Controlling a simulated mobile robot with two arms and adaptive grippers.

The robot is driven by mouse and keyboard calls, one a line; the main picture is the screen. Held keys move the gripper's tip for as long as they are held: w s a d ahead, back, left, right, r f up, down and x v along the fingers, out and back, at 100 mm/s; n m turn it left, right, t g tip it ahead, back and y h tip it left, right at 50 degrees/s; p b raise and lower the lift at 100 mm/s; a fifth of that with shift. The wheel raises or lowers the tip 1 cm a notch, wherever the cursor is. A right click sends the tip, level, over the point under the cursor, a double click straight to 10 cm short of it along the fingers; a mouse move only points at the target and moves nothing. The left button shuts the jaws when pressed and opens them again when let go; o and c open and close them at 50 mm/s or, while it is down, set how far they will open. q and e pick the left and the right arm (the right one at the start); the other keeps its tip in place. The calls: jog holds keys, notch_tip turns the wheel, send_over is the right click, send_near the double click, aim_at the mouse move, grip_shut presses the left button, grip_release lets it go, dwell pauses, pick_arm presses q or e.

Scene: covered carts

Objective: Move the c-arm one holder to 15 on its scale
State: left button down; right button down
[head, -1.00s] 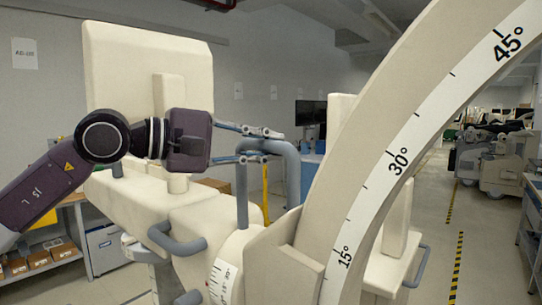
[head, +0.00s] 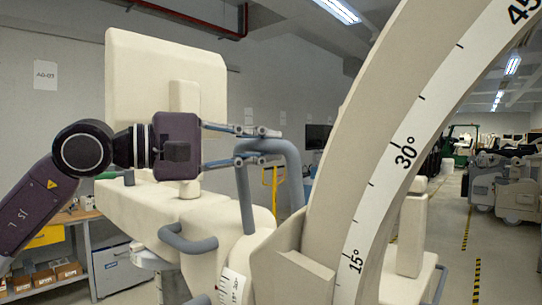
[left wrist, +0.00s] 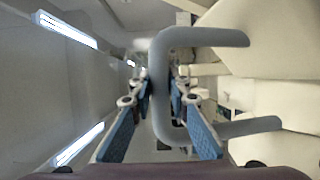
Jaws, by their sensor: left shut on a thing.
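The c-arm (head: 370,140) is a big beige arc with a white scale strip (head: 390,175) marked 15°, 30° and 45°. Its lower end sits in a beige block-shaped holder (head: 290,275), whose right edge is close to the 15° mark. The exact reading there is unclear. A grey bent handle (head: 291,170) rises beside the holder. My left gripper (head: 266,146) is shut on the handle's upper left part. The left wrist view shows the handle (left wrist: 158,90) between the two blue-padded fingers. My right gripper is not in view.
A second small scale (head: 233,286) with a red mark shows at the bottom. Another grey handle (head: 187,241) is left of it. A workbench (head: 70,217) stands at the far left. The striped aisle (head: 465,240) at right is open floor, with carts (head: 500,185) beyond.

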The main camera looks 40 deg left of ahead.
pick_arm(q)
jog(key=shift+s+a+f+t+b, duration=0.1)
jog(key=shift+s+f+t+b, duration=0.15)
jog(key=shift+s+b, duration=0.55)
jog(key=shift+s+f+t+b, duration=0.2)
jog(key=shift+s+b, duration=0.3)
jog(key=shift+b, duration=0.5)
jog(key=c, duration=2.3)
grip_release()
jog(key=o, duration=0.5)
jog(key=shift+w, duration=0.2)
jog(key=shift+r, duration=0.1)
jog(key=shift+s+h, duration=0.2)
jog(key=shift+h, duration=0.1)
jog(key=shift+s+a, duration=0.25)
jog(key=shift+s, duration=0.25)
jog(key=shift+v, duration=5.3)
